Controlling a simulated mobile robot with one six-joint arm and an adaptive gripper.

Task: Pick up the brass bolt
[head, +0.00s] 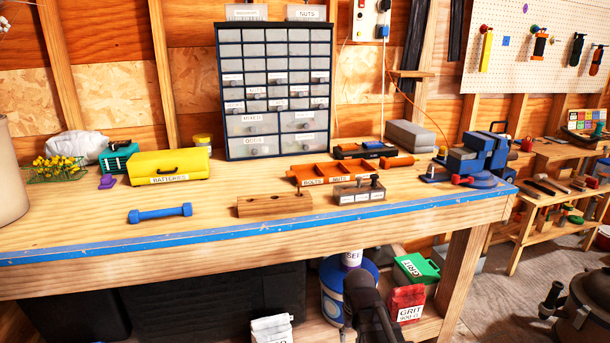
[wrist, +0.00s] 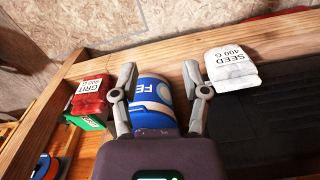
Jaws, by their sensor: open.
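I cannot pick out a brass bolt for certain in either view. In the head view, a small labelled stand (head: 358,193) near the bench's front edge holds a few small dark upright pieces, too small to tell apart. To its left, a wooden block (head: 272,206) has a thin upright pin at its right end. Behind them lies an orange tray (head: 322,173) labelled for bolts and nuts; its contents are unclear. My gripper (wrist: 159,70) is open and empty in the wrist view, low in front of the bench, with a blue bucket (wrist: 152,92) seen between its fingers.
The bench (head: 90,226) has a blue front edge. On it are a blue dumbbell (head: 160,213), a yellow battery box (head: 168,164), a drawer cabinet (head: 277,90) and a blue vise (head: 478,153). Below are a red grit bag (head: 406,302) and a white seed bag (wrist: 232,68).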

